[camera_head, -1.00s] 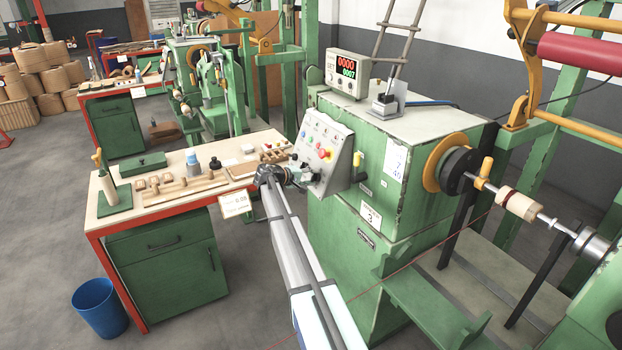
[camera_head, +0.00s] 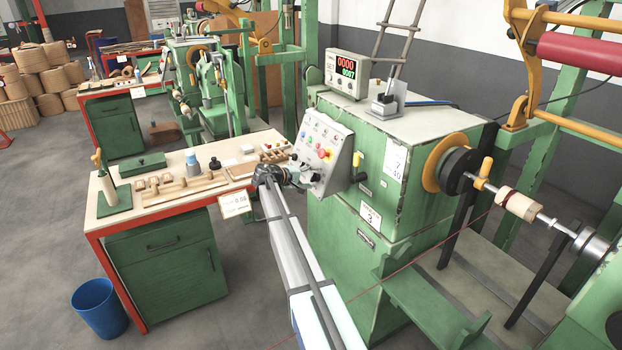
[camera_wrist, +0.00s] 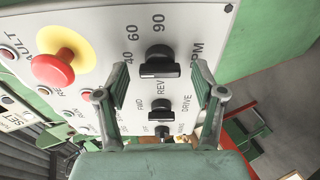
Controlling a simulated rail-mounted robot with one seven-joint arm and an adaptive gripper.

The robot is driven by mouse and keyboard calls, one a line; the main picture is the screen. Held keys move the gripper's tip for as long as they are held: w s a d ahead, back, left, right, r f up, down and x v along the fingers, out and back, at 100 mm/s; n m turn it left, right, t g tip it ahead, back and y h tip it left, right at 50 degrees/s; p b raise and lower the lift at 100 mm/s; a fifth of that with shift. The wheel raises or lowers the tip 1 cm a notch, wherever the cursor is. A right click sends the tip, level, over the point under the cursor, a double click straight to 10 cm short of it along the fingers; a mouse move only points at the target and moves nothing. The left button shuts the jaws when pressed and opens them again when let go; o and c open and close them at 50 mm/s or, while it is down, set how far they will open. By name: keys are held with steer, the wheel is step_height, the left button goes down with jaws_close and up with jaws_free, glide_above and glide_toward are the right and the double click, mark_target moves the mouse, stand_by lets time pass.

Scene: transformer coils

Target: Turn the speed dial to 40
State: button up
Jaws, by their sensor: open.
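The speed dial (camera_wrist: 159,59) is a black knob with a bar-shaped grip on the light grey control panel (camera_head: 340,165). In the wrist view the marks 40, 60, 90 and RPM lie around it, with 40 at its left. I cannot tell which mark its pointer faces. My gripper (camera_wrist: 160,79) is open, with one finger on each side of the dial; clear gaps show between the fingers and the knob. In the head view my gripper (camera_head: 290,175) is at the panel's lower left, and the dial cannot be made out there.
A black FWD/REV drive selector (camera_wrist: 161,111) and another black knob (camera_wrist: 162,132) sit close beside the dial, between the fingers. A red emergency button (camera_wrist: 54,67) on a yellow disc is to the left. A workbench (camera_head: 150,205) with small parts stands left of the panel.

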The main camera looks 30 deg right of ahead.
steer(key=v, duration=1.1)
steer(key=shift+a, duration=0.2)
steer(key=s+a+f+g+y, duration=0.1)
steer(key=s+a+f+y, duration=0.3)
steer(key=s+f, duration=0.6)
steer(key=s+a+f+g+y, duration=0.1)
steer(key=s+a+f+y, duration=0.1)
steer(key=s+a+f, duration=0.85)
steer(key=s+a+f+y, duration=0.1)
steer(key=s+f+y, duration=0.35)
steer(key=f, duration=0.85)
steer(key=s+a+f+g+y, duration=0.1)
steer(key=s+a+f, duration=0.3)
steer(key=s, duration=1)
steer(key=s+a+f+g+y, duration=0.1)
steer(key=s+a+f+g, duration=0.2)
steer(key=s, duration=1.1)
steer(key=s+a+f+m+g+y, duration=0.1)
steer(key=s+a+f, duration=0.4)
steer(key=s, duration=0.9)
steer(key=shift+s+a+f+g, duration=0.35)
steer(key=shift+f+g, duration=0.2)
steer(key=shift+g, duration=0.15)
